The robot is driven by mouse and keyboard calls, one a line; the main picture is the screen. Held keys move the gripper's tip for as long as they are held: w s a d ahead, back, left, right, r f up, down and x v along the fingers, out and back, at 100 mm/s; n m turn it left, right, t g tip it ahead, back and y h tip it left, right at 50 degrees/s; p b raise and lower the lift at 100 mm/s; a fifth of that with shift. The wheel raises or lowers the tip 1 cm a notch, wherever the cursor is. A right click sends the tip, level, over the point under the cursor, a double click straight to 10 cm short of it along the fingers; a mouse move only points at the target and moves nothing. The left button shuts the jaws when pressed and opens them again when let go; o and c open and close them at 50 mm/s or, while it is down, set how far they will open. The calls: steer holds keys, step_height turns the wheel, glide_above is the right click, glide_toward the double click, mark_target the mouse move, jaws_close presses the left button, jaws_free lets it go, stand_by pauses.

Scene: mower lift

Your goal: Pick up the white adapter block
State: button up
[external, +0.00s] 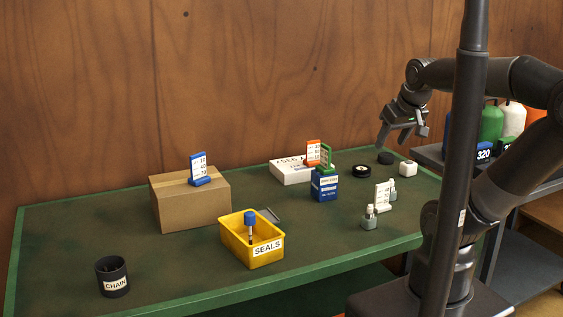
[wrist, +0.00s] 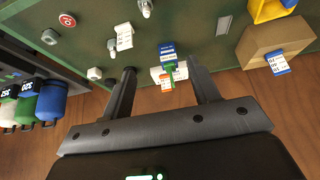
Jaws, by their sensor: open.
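The white adapter block (external: 408,168), a small white cube, sits on the green table near its right end. It also shows in the wrist view (wrist: 95,73), left of my left-hand finger and outside the gap between the fingers. My gripper (external: 402,137) is open and empty, raised above the table's far right part, above the block and apart from it. In the wrist view the open fingers (wrist: 163,72) frame the white box and the signs.
Black discs (external: 361,171) lie left of the block. A blue box (external: 324,187), white box (external: 288,170), yellow bin (external: 234,245) and carton (external: 190,203) stand farther left. A wooden wall is behind.

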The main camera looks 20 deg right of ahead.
steer(key=o, duration=0.5)
steer(key=shift+c, duration=0.2)
steer(key=w+d+r+m, duration=0.1)
steer(key=w+d+m, duration=0.2)
steer(key=w+m, duration=0.35)
steer(key=w+d+r+m, duration=0.1)
steer(key=w+d+m, duration=0.35)
steer(key=w, duration=0.25)
steer(key=m+g, duration=0.1)
steer(key=m, duration=2.3)
glide_above(418, 163)
steer(key=s, duration=0.4)
step_height(418, 163, down, 20)
steer(key=shift+y, duration=0.3)
steer(key=x, duration=0.5)
steer(key=shift+d, duration=0.2)
steer(key=shift+x, duration=2.85)
